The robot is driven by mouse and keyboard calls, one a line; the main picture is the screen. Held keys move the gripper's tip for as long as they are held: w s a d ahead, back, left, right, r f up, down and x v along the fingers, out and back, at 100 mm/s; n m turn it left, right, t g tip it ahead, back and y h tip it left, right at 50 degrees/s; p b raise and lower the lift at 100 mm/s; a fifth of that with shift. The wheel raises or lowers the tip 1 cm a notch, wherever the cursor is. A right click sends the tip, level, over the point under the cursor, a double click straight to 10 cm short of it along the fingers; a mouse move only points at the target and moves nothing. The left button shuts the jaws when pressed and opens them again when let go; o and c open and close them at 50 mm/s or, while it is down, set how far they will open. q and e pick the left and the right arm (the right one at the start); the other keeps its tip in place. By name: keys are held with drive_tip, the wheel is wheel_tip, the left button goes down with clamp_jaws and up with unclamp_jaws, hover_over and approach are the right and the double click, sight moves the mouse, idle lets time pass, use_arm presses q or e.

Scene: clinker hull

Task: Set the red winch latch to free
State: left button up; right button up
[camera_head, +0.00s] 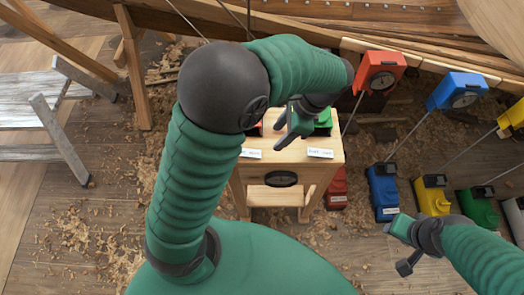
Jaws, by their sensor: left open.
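A red winch (337,188) stands on the floor, just right of the wooden stand, partly hidden by the stand. Its latch is too small to make out, so I cannot tell its setting. A red gauge box (381,70) sits above it at the hull, with a line running down from it. My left gripper (292,122) is open over the top of the wooden stand (285,172), apart from the red winch. My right gripper (400,248) is low at the right, in front of the blue winch (382,188); its finger opening is unclear.
The stand's top carries a red part, a green part (323,122) and white labels (320,153). Yellow (432,197) and green (478,208) winches stand farther right, with lines slanting above them. A grey trestle (60,115) is at left. Shavings cover the floor.

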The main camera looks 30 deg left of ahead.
use_arm(q)
approach(254, 152)
drive_tip(key=x, duration=0.2)
drive_tip(key=b+x, duration=0.1)
drive_tip(key=x, duration=0.2)
drive_tip(key=a+x, duration=0.1)
drive_tip(key=x, duration=0.2)
drive_tip(key=shift+d+f, duration=0.1)
drive_tip(key=shift+d, duration=0.1)
drive_tip(key=shift+d+r, duration=0.15)
drive_tip(key=shift+d, duration=0.45)
drive_tip(key=shift+d+r, duration=0.15)
drive_tip(key=shift+d, duration=0.45)
drive_tip(key=shift+c, duration=1.3)
drive_tip(key=shift+a+f, duration=0.2)
drive_tip(key=shift+a, duration=0.5)
drive_tip(key=c, duration=0.5)
drive_tip(key=shift+a, duration=0.25)
drive_tip(key=shift+c, duration=1)
drive_tip(key=shift+s, duration=0.1)
clamp_jaws()
drive_tip(key=shift+d, duration=0.1)
use_arm(e)
drive_tip(key=shift+s+a+f, duration=0.1)
drive_tip(key=shift+a+f, duration=0.6)
drive_tip(key=shift+a, duration=0.05)
